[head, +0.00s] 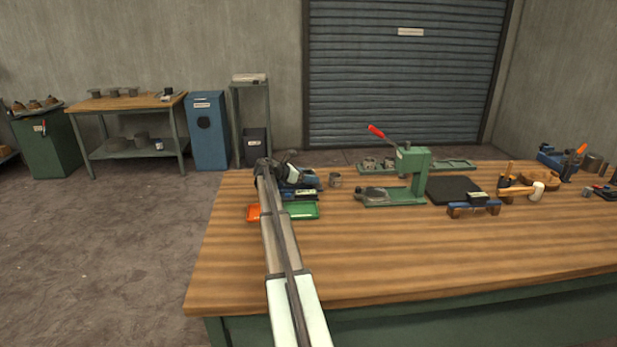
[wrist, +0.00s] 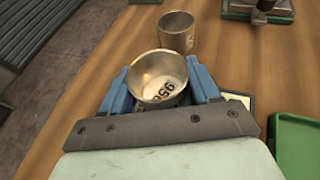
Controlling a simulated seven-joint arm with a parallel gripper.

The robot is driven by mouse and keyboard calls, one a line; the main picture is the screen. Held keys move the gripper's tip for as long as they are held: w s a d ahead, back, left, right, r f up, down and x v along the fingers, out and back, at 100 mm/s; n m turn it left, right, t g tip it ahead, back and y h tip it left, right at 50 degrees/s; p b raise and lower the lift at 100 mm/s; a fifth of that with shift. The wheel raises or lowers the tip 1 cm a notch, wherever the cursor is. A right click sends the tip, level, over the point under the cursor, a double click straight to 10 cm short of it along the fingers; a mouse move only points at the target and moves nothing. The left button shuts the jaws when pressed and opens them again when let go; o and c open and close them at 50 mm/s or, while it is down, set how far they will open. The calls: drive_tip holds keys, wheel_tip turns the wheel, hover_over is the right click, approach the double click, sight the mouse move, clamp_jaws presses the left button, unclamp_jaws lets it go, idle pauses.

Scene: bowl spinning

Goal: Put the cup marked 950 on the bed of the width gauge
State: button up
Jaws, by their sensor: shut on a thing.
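The cup marked 950 (wrist: 158,75) is a small metal cup with dark digits on its pale inside bottom; they read about 950. In the wrist view it sits upright between the blue fingers of my gripper (wrist: 160,90), which are shut on it. In the head view my gripper (head: 290,172) is over the left part of the bench, and the cup is hard to make out there. A low blue-and-black device (head: 302,194) lies just below my gripper, partly hidden. I cannot tell for sure whether it is the width gauge, or whether the cup touches it.
Another metal cup (head: 335,181) stands just beyond, also in the wrist view (wrist: 176,32). A green lever press (head: 410,175) and a blue-ended black device (head: 474,205) are to the right. The front bench is clear.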

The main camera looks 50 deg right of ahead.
drive_tip(key=o, duration=1)
drive_tip(key=shift+s+f, duration=0.1)
drive_tip(key=shift+f, duration=0.45)
drive_tip(key=shift+o, duration=0.7)
drive_tip(key=shift+s+a, duration=0.1)
drive_tip(key=shift+s, duration=0.05)
drive_tip(key=shift+r, duration=0.55)
drive_tip(key=v, duration=1.2)
drive_tip(key=shift+w+r, duration=0.3)
